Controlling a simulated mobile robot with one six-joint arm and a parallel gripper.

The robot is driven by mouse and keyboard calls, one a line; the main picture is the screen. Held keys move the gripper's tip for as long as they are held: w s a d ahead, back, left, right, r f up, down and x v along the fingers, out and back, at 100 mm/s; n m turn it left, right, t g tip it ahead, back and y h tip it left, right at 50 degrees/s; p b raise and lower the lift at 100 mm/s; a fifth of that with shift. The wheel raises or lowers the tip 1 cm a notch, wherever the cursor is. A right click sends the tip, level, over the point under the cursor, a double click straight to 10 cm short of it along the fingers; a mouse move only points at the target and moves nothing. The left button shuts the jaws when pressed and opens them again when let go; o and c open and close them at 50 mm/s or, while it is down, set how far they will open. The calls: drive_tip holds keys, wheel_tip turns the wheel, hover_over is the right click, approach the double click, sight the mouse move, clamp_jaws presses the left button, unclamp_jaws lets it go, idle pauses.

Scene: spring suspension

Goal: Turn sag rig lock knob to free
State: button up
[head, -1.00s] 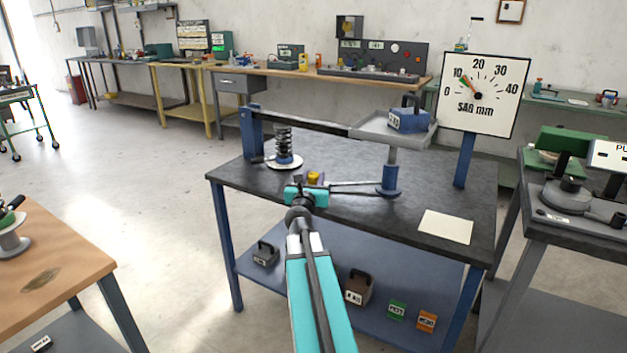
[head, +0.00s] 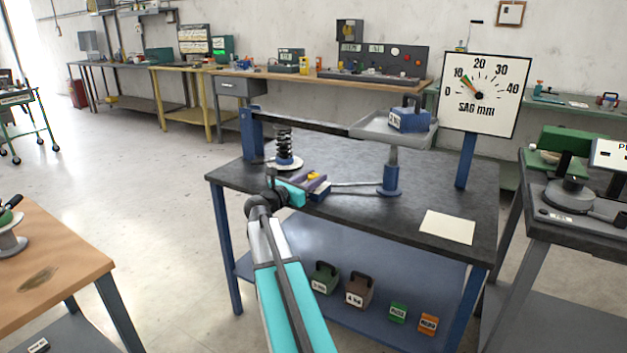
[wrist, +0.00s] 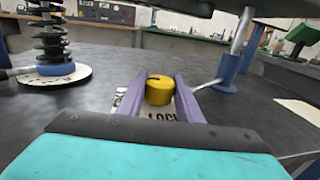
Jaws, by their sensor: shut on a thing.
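The yellow lock knob (wrist: 160,90) sits on a pale plate (wrist: 162,115) with dark lettering, partly hidden; "LOC" is readable. A dark mark shows on the knob's top, toward its far left. My gripper (wrist: 161,88) has its purple fingers on either side of the knob, shut on it. In the head view my gripper (head: 318,181) is at the rig's front, with the knob (head: 313,175) partly hidden. The coil spring (head: 284,143) stands on a white disc behind it. The sag dial (head: 479,95) has its needle a little above 10.
A blue weight (head: 409,120) sits on the grey tray (head: 375,131) at the beam's end, above a blue post (head: 390,180). A thin rod runs from the post toward the plate. A paper sheet (head: 447,227) lies front right. Several weights and blocks are on the lower shelf.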

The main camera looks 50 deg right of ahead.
drive_tip(key=shift+r+m+g, duration=0.1)
drive_tip(key=shift+m+g, duration=0.2)
drive_tip(key=shift+g, duration=0.2)
drive_tip(key=o, duration=1)
drive_tip(key=shift+o, duration=0.2)
drive_tip(key=shift+a, duration=0.1)
drive_tip(key=a, duration=1.3)
drive_tip(key=shift+s+a+p, duration=0.2)
drive_tip(key=shift+a+p, duration=0.1)
drive_tip(key=shift+p, duration=0.15)
